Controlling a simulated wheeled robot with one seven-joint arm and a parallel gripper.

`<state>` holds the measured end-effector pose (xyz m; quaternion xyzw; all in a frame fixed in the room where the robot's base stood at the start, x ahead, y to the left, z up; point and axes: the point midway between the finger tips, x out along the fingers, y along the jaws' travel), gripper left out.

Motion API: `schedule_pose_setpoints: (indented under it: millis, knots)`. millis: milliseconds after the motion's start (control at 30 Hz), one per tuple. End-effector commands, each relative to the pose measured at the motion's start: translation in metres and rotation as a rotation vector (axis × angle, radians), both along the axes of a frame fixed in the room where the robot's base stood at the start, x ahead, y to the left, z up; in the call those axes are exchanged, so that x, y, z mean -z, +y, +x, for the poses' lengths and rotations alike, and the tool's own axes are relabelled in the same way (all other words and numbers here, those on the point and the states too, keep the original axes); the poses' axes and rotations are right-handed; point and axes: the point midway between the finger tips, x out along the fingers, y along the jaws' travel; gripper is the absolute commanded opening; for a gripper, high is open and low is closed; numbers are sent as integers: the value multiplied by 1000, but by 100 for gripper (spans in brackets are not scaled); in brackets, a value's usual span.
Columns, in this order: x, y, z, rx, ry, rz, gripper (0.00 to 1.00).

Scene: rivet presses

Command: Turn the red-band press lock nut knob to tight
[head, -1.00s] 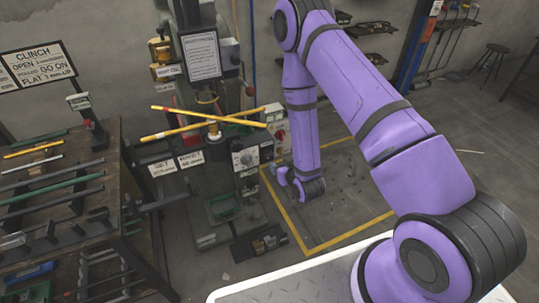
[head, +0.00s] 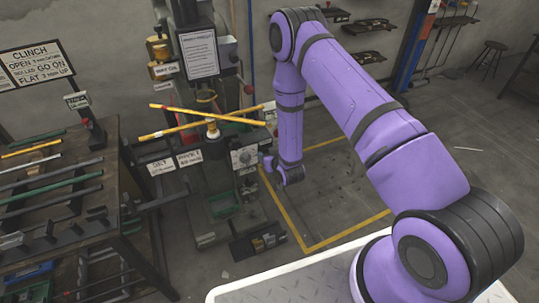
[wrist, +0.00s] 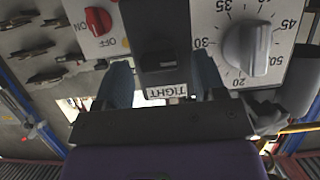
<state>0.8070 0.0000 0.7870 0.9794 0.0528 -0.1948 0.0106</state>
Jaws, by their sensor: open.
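The press (head: 200,120) stands left of my arm in the head view, with a dial panel (head: 244,157) on its front. My gripper (head: 267,163) is at the right side of that panel. In the wrist view, my gripper (wrist: 162,82) is open, with its two blue-grey fingers apart. A dark block (wrist: 158,58) shows between and beyond the fingers, with an upside-down TIGHT label (wrist: 166,91) at its edge. I cannot tell whether this block is the lock nut knob or whether the fingers touch it. The red band is not clear in either view.
A red switch knob (wrist: 98,20) is near the left finger. Yellow bars (head: 207,120) cross the press front. A parts table (head: 60,200) stands at left.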

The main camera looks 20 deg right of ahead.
Motion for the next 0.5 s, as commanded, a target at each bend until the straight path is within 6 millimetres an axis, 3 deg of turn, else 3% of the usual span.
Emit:
schedule_pose_setpoints:
  millis: [267, 500]
  knots:
    - [0, 0, 1, 0, 0, 0, 64]
    - [0, 0, 1, 0, 0, 0, 14]
